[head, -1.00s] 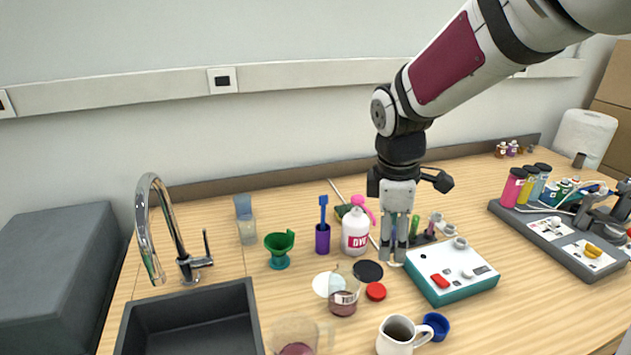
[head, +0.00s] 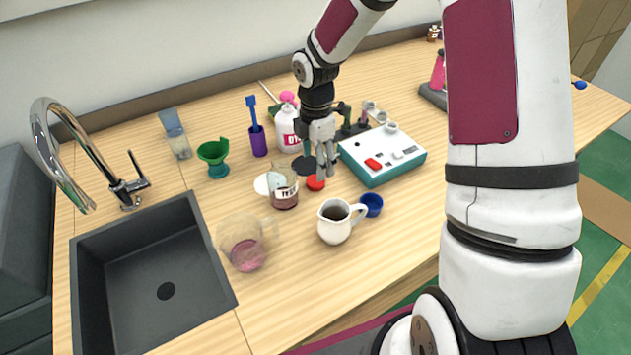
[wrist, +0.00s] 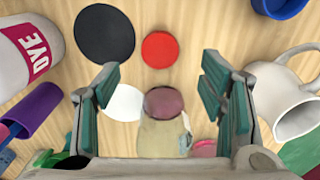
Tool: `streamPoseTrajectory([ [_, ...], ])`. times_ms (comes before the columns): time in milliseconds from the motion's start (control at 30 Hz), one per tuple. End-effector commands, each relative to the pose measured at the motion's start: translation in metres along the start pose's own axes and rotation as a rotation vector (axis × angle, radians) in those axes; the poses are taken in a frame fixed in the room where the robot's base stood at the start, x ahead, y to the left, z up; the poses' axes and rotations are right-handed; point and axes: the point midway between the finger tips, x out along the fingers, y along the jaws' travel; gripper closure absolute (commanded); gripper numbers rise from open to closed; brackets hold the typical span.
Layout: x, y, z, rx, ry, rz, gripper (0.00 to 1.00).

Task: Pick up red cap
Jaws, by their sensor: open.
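The red cap (head: 315,183) lies flat on the wooden table, beside a beaker (head: 284,190) of dark red liquid. In the wrist view the red cap (wrist: 159,50) is a plain red disc at top centre. My gripper (head: 325,170) points down close above the cap, just behind and to its right in the head view. In the wrist view my gripper (wrist: 160,75) is open and empty, its green-padded fingers spread left and right. The cap shows between and beyond the fingertips, untouched.
A black disc (wrist: 104,35) and a white disc (wrist: 122,103) lie near the cap. A white DYE bottle (head: 288,130), a white pitcher (head: 335,228), a blue cap (head: 372,204) and a teal-sided device (head: 385,170) surround it. A sink (head: 150,270) is at left.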

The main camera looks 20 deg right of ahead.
Motion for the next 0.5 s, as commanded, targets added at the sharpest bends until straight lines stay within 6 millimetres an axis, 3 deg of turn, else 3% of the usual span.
streamPoseTrajectory([
  [267, 0.02, -0.001, 0.0, 0.0, 0.0, 0.0, 0.36],
  [500, 0.054, -0.001, -0.002, -0.001, 0.0, -0.002, 0.36],
])
